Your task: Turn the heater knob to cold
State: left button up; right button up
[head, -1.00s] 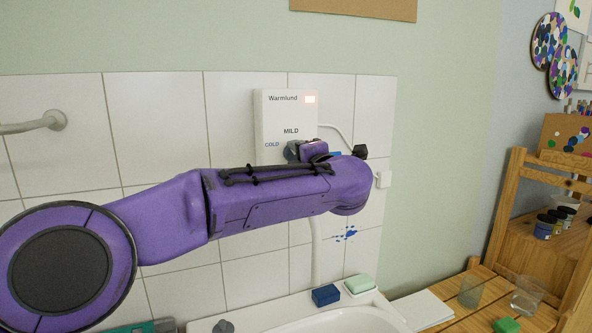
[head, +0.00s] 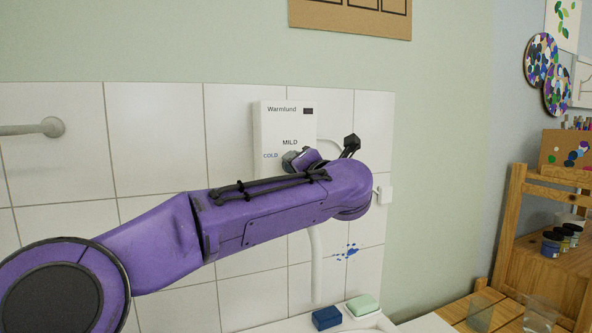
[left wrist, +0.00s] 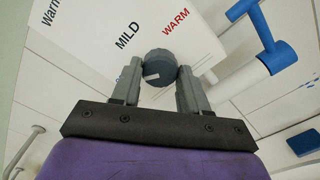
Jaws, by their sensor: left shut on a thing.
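The heater (head: 284,122) is a white box on the tiled wall, marked "Warmlund", with MILD and COLD labels in the head view and a small dark indicator window. Its round grey knob (left wrist: 160,66) is between the two fingers of my left gripper (left wrist: 159,72), which is shut on it. The knob's white mark faces down-left in the left wrist view, away from the WARM label and towards the heater's COLD side. In the head view my left gripper (head: 298,159) reaches the heater's lower front and mostly hides the knob. My right gripper is not in view.
A white pipe runs down below the heater. A blue sponge (head: 327,317) and a pale green soap (head: 363,304) lie on the sink edge. A wall rail (head: 40,128) is at left. A wooden shelf (head: 510,230) with paint jars stands at right.

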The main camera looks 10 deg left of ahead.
pick_arm(q)
jog(key=shift+r, duration=0.35)
jog(key=o, duration=1)
jog(key=shift+o, duration=0.3)
jog(key=shift+w+f, duration=0.1)
jog(key=shift+f, duration=0.1)
jog(key=b+v, duration=0.3)
jog(key=v, duration=0.7)
jog(key=shift+s, duration=0.25)
jog(key=shift+d, duration=0.1)
